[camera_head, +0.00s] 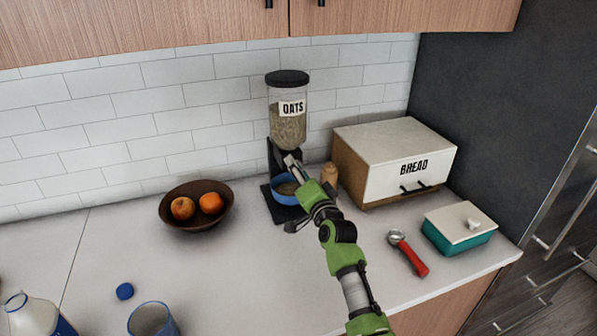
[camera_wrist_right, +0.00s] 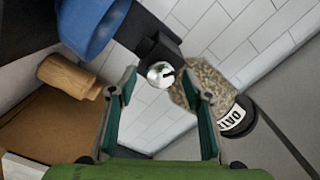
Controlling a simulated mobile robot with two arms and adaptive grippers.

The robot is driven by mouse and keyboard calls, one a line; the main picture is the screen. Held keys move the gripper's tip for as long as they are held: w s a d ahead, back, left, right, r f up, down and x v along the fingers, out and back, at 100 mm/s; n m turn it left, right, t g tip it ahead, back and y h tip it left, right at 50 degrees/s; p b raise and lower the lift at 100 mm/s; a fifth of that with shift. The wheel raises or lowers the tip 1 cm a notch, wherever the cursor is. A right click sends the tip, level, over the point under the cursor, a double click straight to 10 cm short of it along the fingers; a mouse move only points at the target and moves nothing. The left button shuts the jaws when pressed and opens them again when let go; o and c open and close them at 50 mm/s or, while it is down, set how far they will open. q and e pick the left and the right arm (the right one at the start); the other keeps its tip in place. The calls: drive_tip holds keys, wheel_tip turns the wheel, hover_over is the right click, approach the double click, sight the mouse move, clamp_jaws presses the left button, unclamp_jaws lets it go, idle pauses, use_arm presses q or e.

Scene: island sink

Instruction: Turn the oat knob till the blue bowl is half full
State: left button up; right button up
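The oat dispenser (camera_head: 288,120) is a clear canister with a black lid and an "OATS" label, partly full of oats, on a black stand. Its silver round knob (camera_wrist_right: 160,74) shows in the right wrist view between my right gripper's fingers. My right gripper (camera_head: 293,163) is open at the knob, a finger on either side; contact cannot be told. The blue bowl (camera_head: 281,198) sits on the stand's base under the outlet, partly hidden by my gripper. Some oat-coloured content shows inside it; its level is unclear. The bowl's outside also shows in the wrist view (camera_wrist_right: 88,25). My left gripper is out of view.
A wooden shaker (camera_head: 329,175) and a bread box (camera_head: 375,170) stand right of the dispenser. A fruit bowl (camera_head: 180,219) is to the left. A red-handled tool (camera_head: 411,255) and a teal butter dish (camera_head: 450,238) lie at right. A bottle (camera_head: 35,315) and blue cup (camera_head: 150,320) stand front left.

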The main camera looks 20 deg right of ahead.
drive_tip(key=shift+s, duration=0.1)
drive_tip(key=s, duration=1.1)
drive_tip(key=shift+s+d, duration=0.2)
drive_tip(key=shift+s, duration=0.2)
